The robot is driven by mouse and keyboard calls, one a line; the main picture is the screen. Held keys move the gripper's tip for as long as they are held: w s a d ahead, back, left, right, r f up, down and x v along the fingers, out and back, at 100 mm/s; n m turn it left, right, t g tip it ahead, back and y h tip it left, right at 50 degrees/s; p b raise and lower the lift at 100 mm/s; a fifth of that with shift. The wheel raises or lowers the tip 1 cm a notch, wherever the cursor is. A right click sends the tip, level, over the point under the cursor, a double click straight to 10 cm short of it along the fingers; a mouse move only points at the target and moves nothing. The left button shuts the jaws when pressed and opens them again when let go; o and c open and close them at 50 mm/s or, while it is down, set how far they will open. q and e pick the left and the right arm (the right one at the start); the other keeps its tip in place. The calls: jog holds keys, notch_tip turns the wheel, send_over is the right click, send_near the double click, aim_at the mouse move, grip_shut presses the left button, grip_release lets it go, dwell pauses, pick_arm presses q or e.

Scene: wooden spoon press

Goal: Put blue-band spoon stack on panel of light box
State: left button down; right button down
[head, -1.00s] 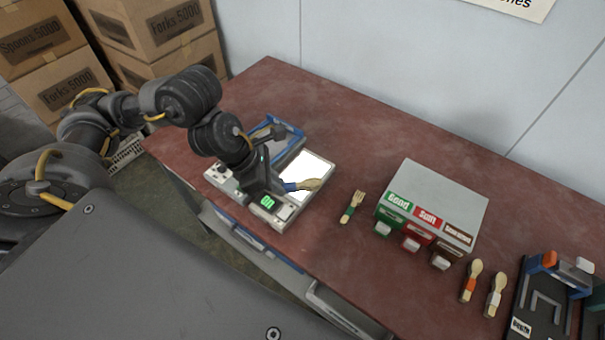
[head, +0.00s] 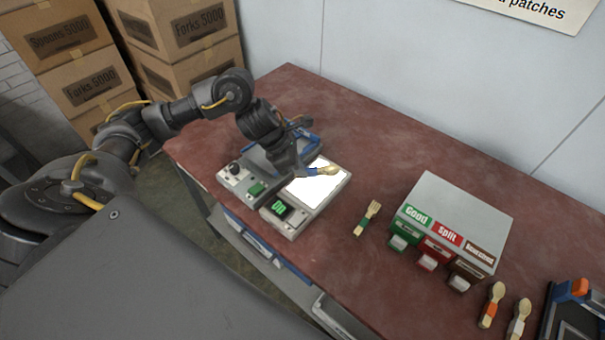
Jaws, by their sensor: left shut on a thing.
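The blue-band spoon stack (head: 327,171) is held in my left gripper (head: 308,171), which is shut on it by the blue band. The spoon bowls point right, over the upper part of the lit white panel. The light box (head: 290,228) stands on the red table with its white panel (head: 306,192) glowing and a green display on its front. I cannot tell whether the stack touches the panel or hangs just above it. My right gripper does not show.
A green-band fork (head: 367,218) lies to the right. Beyond it are a sorting box (head: 455,215) with three labelled drawers, an orange-band spoon (head: 491,305) and a white-band spoon (head: 519,319). The back of the table is clear.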

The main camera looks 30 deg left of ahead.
aim_at(308, 182)
pick_arm(q)
jog(key=shift+w+a+f, duration=0.2)
jog(key=shift+w+f, duration=0.35)
jog(key=shift+f, duration=0.1)
jog(key=shift+w+a+f, duration=0.2)
jog(key=shift+w+f, duration=0.3)
jog(key=shift+f, duration=0.15)
notch_tip(308, 182, down, 3)
jog(key=shift+w+a+f+p, duration=0.1)
jog(key=shift+f+p, duration=0.1)
jog(key=shift+p, duration=0.65)
jog(key=shift+f, duration=0.15)
jog(key=c, duration=1.4)
grip_release()
jog(key=shift+c, duration=0.2)
